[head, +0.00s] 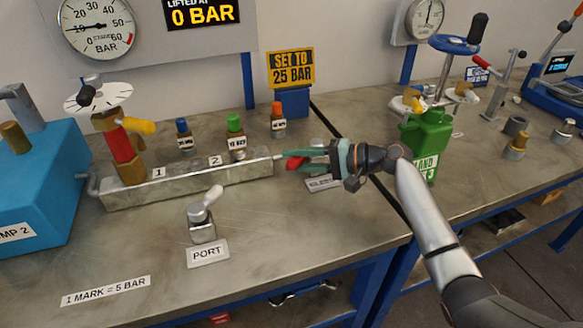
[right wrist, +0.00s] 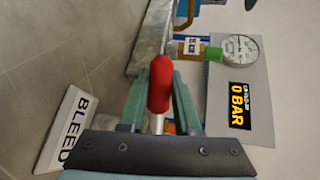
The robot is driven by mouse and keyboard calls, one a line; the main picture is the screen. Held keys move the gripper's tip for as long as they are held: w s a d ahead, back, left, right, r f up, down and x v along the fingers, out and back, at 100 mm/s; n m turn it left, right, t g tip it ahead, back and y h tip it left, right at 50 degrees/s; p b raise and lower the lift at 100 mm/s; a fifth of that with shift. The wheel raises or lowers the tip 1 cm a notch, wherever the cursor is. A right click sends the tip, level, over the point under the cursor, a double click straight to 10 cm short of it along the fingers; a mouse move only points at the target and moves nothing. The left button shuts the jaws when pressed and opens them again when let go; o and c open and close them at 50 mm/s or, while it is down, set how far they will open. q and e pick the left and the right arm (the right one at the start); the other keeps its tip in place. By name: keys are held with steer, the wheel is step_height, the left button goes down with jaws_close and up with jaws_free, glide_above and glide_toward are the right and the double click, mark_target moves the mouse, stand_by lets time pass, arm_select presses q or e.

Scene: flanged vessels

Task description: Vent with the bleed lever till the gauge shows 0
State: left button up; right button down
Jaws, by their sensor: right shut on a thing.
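The bleed lever has a red grip (right wrist: 160,84), which stands between the green fingers of my right gripper (right wrist: 160,100) in the right wrist view. In the head view the right gripper (head: 308,160) is shut on it at the right end of the grey manifold block, and the red tip (head: 296,163) shows between the fingers. The BLEED label (head: 324,184) is partly hidden under the gripper. The round gauge (head: 97,27) is on the panel at top left; I cannot read its needle surely. The display (head: 201,13) beside it reads "LIFTED AT 0 BAR". My left gripper is out of view.
The manifold (head: 190,182) carries a red and brass valve (head: 122,150) under a white dial. A PORT lever (head: 203,222) stands in front. A green vessel (head: 427,140) stands to the right. The front bench is mostly clear.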

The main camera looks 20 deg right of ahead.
steer(key=shift+s+d+n+g+y+b, duration=0.3)
steer(key=shift+s+n+g+y+b, duration=0.15)
steer(key=shift+n+g, duration=0.3)
steer(key=shift+s+d+n+g+y+b, duration=0.3)
steer(key=shift+n+g+b, duration=0.25)
steer(key=shift+g, duration=0.3)
steer(key=c, duration=0.6)
jaws_free()
steer(key=v, duration=1.2)
steer(key=shift+d, duration=0.25)
steer(key=shift+c, duration=0.4)
